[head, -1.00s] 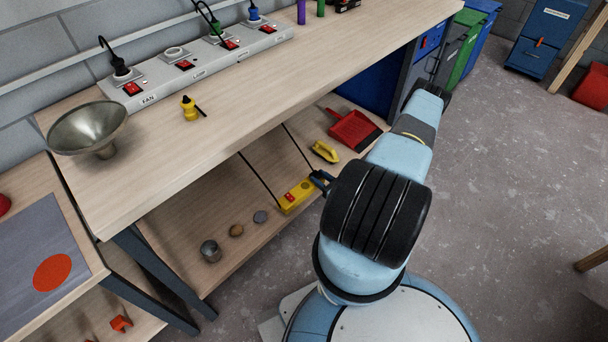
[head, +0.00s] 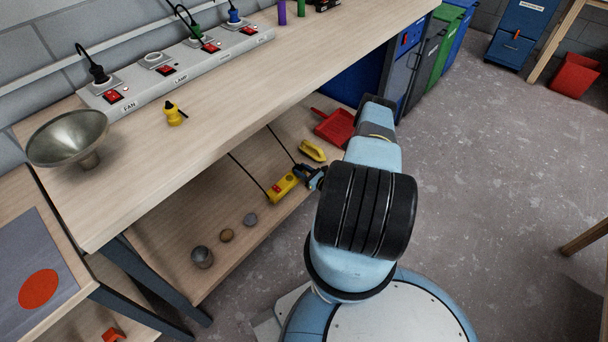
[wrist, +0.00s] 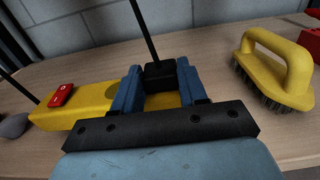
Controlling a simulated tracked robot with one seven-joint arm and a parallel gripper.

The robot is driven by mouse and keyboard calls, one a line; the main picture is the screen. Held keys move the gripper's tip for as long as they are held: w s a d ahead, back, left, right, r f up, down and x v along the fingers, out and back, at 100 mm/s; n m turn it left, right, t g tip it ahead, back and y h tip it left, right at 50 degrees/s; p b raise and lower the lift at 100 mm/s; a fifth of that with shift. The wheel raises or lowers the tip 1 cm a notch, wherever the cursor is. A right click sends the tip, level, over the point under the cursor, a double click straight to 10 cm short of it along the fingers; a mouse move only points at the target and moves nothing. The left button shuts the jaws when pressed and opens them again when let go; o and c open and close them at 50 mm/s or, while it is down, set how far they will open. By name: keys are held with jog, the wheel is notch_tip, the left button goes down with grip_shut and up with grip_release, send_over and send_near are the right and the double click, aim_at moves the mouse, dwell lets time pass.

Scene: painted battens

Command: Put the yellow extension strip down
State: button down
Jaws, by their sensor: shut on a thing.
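The yellow extension strip (head: 281,190) is over the lower shelf under the bench, with a red switch on top. In the wrist view the strip (wrist: 95,106) stretches left from my gripper (wrist: 160,88). The blue fingers are shut on the strip's right end, on either side of a black block with a dark cord rising from it. Another dark cord meets the strip's left end. In the head view my gripper (head: 312,177) is at the strip's right end. Whether the strip's underside touches the shelf I cannot tell.
A yellow-handled brush (wrist: 270,70) lies right of the strip, with a red dustpan (head: 336,127) beyond it. The bench top (head: 230,120) overhangs behind.

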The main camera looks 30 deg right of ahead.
jog(key=shift+f, duration=1.2)
jog(key=shift+s, duration=0.1)
jog(key=c, duration=0.6)
grip_release()
jog(key=v, duration=1.2)
jog(key=shift+r, duration=0.1)
